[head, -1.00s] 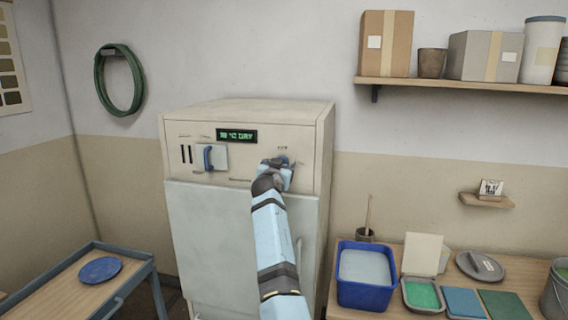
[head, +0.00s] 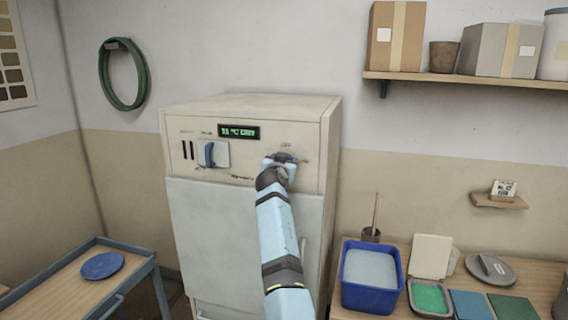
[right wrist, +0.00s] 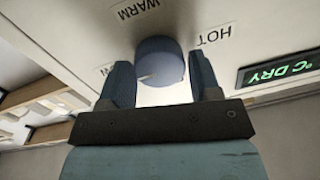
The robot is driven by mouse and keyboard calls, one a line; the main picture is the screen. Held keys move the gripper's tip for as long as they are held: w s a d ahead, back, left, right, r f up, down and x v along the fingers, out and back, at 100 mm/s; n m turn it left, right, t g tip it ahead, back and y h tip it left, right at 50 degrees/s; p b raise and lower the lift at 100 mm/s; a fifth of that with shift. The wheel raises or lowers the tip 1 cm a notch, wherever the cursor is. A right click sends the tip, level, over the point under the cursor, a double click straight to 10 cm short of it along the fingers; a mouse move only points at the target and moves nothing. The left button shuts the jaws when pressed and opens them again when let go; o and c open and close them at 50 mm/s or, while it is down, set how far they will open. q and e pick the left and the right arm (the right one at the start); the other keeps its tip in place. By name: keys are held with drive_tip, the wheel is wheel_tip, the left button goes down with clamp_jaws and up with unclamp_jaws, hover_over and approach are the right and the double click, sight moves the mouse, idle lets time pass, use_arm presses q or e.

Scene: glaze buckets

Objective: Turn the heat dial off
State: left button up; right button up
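The heat dial (right wrist: 160,60) is a round blue knob with a pale mark near its lower left edge, seen in the right wrist view. WARM and HOT are printed on the panel around it, and another label is partly hidden by a finger. My right gripper (right wrist: 163,78) has its fingers apart, one on each side of the dial. I cannot tell whether they touch it. In the head view my right gripper (head: 280,164) covers the dial on the right of the cream cabinet's (head: 250,105) panel. My left gripper is not in view.
A green-lit display (head: 239,132) and a blue handle (head: 210,154) sit left of the dial. At right, a bench holds a blue bucket (head: 370,298) and trays. A wooden shelf (head: 470,80) hangs above. A low table with a blue plate (head: 103,265) stands at left.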

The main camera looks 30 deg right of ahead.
drive_tip(key=c, duration=0.5)
drive_tip(key=shift+n, duration=0.3)
drive_tip(key=shift+w+a+n+g+p, duration=0.1)
drive_tip(key=shift+n+g+p, duration=0.2)
drive_tip(key=shift+n+p, duration=2.85)
drive_tip(key=shift+w+a+n+g+p, duration=0.2)
drive_tip(key=shift+n+p, duration=0.9)
drive_tip(key=shift+n, duration=4.05)
drive_tip(key=shift+s+d, duration=0.1)
drive_tip(key=shift+d, duration=0.05)
